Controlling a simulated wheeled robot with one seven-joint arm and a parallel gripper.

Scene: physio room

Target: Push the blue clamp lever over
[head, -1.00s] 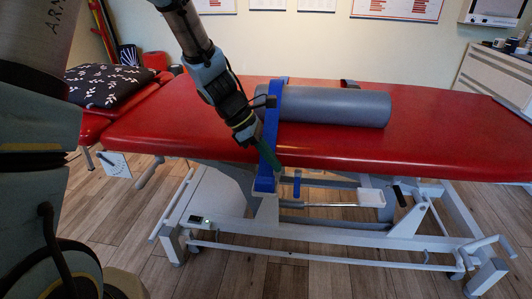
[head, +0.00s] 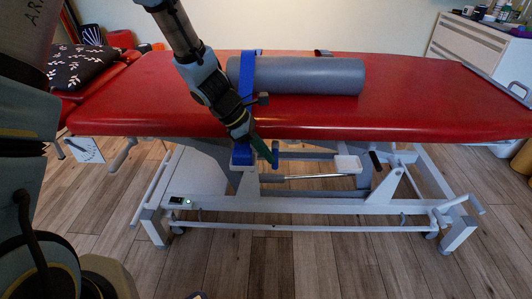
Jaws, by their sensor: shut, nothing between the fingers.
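The blue clamp lever (head: 275,152) is a short upright blue piece below the red couch's front edge, just right of a blue clamp block (head: 243,156). A blue strap (head: 247,75) runs over the grey roll (head: 310,76) above. My gripper (head: 268,153) is shut and empty. Its green fingers slant down to the right between the block and the lever. The fingertips overlap the lever's left side in the picture; I cannot tell whether they touch it. My wrist and fingers hide part of the strap and couch edge.
The red couch (head: 430,105) stands on a white frame (head: 320,212) with rails and a small white pedal plate (head: 347,164) to the right. A black patterned pillow (head: 80,67) lies at the far left. The wooden floor in front is mostly clear.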

